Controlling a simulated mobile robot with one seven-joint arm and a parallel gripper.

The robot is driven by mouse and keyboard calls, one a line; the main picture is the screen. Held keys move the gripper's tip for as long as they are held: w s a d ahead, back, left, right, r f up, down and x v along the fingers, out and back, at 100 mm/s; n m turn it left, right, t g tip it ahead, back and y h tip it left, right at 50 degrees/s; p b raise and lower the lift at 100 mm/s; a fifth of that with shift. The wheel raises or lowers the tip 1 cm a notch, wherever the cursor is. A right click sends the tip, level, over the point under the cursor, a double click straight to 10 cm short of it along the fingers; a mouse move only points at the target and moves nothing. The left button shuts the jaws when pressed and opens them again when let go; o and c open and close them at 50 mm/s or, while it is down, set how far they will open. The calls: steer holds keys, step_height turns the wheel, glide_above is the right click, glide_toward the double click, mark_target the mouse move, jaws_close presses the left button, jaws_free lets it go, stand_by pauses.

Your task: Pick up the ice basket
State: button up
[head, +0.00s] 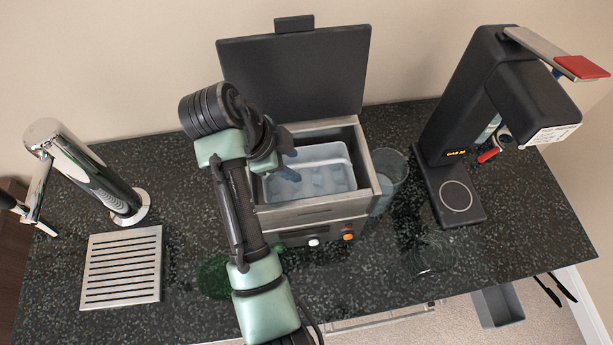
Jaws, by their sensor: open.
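The ice basket (335,180) is a pale, translucent bin inside the open ice maker (361,155) at the middle of the counter. Bluish lumps show inside it. My gripper (291,165) is open, with its blue-grey fingers over the basket's left part. The arm comes up from below and hides the ice maker's left side and the basket's left end. I cannot tell whether the fingers touch the basket.
The ice maker's dark lid (300,70) stands raised behind. A clear glass (388,178) is close on the right, with a black dispenser (450,190) beyond. A chrome tap (95,175) and slotted drip tray (122,267) are at left. Another clear glass (432,258) stands at front right.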

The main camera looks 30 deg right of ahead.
mark_target(307, 175)
steer(key=x, duration=0.1)
steer(key=p+x, duration=0.2)
steer(key=shift+s+d+f, duration=0.25)
steer(key=shift+f, duration=0.1)
steer(key=shift+w+d+f, duration=0.1)
steer(key=shift+f, duration=0.45)
jaws_close()
